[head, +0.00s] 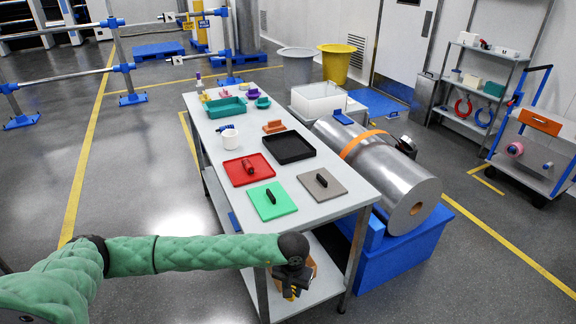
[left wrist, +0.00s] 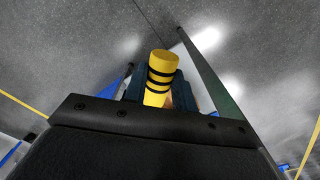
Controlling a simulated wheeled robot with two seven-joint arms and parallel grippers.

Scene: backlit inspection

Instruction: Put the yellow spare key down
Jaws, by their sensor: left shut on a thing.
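The yellow spare key (left wrist: 161,68) shows in the left wrist view as a yellow cylinder with black bands. My left gripper (left wrist: 155,88) is shut on it, with a dark finger on either side. In the head view my left gripper (head: 292,284) is at the table's near end, low beside its edge, and a small bit of yellow shows under it. Most of the key is hidden there. The table (head: 335,216) has a light top. My right gripper is in neither view.
On the table lie a green plate (head: 285,207) and a grey plate (head: 333,190), each with a dark handle, a red tray (head: 232,178) holding a red item, a black tray (head: 291,161), a white mug (head: 230,140) and a teal tray (head: 226,113).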

